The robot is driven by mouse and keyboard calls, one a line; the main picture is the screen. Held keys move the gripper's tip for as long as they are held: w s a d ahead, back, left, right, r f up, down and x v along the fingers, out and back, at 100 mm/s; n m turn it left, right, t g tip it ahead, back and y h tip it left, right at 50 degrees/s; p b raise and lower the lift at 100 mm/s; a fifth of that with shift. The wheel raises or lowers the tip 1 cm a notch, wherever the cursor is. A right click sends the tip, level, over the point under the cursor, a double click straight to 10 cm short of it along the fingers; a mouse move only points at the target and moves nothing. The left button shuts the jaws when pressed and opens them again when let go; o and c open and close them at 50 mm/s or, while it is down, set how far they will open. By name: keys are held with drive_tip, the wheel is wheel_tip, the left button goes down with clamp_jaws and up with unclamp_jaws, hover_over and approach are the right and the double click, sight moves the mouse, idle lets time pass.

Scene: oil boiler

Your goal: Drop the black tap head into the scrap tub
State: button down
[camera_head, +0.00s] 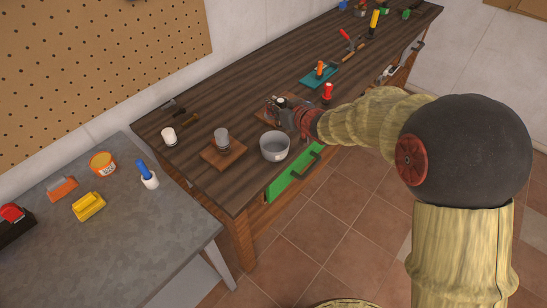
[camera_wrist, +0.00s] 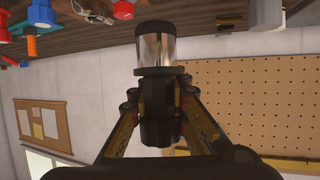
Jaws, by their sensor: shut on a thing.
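My gripper (camera_head: 295,117) is shut on the black tap head (camera_wrist: 160,112), which sits between its two fingers in the wrist view. A shiny clear-and-metal cylinder (camera_wrist: 155,48) with a dark end lines up directly beyond the tap head; I cannot tell whether the two are joined. In the head view my gripper is over the workbench beside a wooden board, and its fingers partly hide what they hold. The scrap tub, a grey round tub (camera_head: 275,147), stands near the bench's front edge, just left of and below my gripper in the picture.
A grey cylinder stands on a wooden block (camera_head: 224,153) left of the tub. A red bottle (camera_head: 327,93) and a teal tray (camera_head: 319,76) are beyond my gripper. A green drawer front (camera_head: 292,174) lies below the bench edge. A grey table (camera_head: 120,225) stands at left.

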wheel_tip(320, 180, down, 6)
drive_tip(key=b, duration=0.5)
drive_tip(key=shift+w+b, duration=0.15)
drive_tip(key=shift+b, duration=0.15)
drive_tip(key=c, duration=1.6)
unclamp_jaws()
drive_tip(key=shift+c, duration=0.2)
drive_tip(key=v, duration=1.2)
